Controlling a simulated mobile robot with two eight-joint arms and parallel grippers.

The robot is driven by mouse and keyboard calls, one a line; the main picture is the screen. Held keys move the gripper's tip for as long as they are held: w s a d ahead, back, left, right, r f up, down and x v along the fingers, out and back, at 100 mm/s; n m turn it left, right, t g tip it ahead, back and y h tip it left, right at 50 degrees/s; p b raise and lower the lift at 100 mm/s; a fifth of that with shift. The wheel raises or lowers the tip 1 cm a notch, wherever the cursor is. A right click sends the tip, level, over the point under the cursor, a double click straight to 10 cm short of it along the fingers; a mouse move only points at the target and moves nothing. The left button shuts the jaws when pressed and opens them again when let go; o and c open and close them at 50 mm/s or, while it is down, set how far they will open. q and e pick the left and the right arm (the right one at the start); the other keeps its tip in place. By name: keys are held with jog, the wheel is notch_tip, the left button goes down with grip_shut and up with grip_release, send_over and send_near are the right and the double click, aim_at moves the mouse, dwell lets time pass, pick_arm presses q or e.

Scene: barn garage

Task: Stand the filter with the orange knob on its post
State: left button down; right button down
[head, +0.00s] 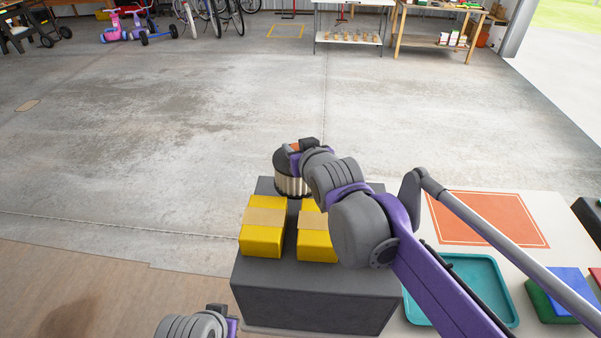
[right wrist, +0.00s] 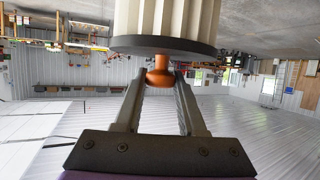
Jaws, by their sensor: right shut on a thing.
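The filter (head: 291,184) is a pleated pale cylinder with a dark cap and an orange knob. My right gripper (head: 296,148) is shut on the orange knob from above, in the head view. The right wrist view shows the fingers on both sides of the knob (right wrist: 160,77), with the dark cap (right wrist: 165,46) and pleated body beyond. The filter looks upright at the far edge of the dark grey box (head: 310,295). I cannot tell whether it touches anything below. No post shows. My left gripper (head: 222,316) is partly in view at the bottom; its fingers are not clear.
Two yellow blocks (head: 261,240) (head: 316,246) with tan bands sit on the grey box, close to the filter. To the right are a teal tray (head: 452,258), an orange mat (head: 480,217) and blue and green items (head: 563,283). The floor beyond is open.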

aim_at(286, 185)
jog(key=shift+w+f, duration=0.1)
jog(key=shift+f, duration=2.2)
jog(key=shift+c, duration=2.4)
grip_release()
jog(key=shift+f, duration=0.1)
